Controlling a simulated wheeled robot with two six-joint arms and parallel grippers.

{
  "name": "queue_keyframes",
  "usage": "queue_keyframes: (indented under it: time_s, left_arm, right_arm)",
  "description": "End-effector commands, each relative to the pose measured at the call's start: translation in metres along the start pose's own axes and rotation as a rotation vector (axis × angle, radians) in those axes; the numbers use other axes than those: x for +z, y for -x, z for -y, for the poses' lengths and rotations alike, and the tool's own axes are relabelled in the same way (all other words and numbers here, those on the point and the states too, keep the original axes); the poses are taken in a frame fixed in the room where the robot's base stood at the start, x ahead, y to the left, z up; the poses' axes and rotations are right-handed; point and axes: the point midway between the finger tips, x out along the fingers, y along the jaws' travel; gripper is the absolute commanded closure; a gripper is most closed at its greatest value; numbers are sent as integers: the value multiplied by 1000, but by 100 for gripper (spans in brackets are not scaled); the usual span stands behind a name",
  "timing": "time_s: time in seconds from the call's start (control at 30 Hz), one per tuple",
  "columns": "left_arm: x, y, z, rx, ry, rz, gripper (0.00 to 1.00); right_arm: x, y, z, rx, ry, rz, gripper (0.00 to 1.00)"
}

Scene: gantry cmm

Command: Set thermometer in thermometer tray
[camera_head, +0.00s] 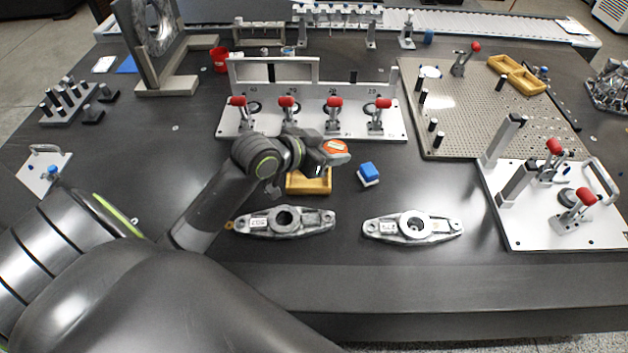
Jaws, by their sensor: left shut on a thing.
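My left gripper (328,158) reaches in from the left over the middle of the table. It is shut on an orange piece with a pale face, which looks like the thermometer (336,147); the fingers hide part of it. A small yellow tray (309,187), which may be the thermometer tray, lies just below and left of the gripper, partly covered by the arm. The held piece looks raised above the table, beyond the tray's right end. My right gripper is not in view.
A blue-topped block (369,173) stands close to the right. Two metal castings (284,222) (412,227) lie in front. A fixture plate with red-handled clamps (310,126) stands behind. The front table strip is clear.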

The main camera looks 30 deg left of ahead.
Motion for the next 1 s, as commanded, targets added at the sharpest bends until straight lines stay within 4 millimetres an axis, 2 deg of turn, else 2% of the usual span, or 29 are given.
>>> queue_keyframes:
  time_s: [0.03,0.2,0.53,0.77,1.0]
  left_arm:
    - [4,-9,8,-59,37,-3,80]
    - [14,-28,34,-268,152,-3,80]
    - [33,-44,69,-678,376,-1,80]
    - [42,-42,76,-989,546,-2,80]
    - [41,-29,67,-1267,695,-3,80]
  right_arm:
    - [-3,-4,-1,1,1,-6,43]
    - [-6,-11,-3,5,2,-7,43]
    - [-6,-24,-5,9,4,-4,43]
    - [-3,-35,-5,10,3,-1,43]
    - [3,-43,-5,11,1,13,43]
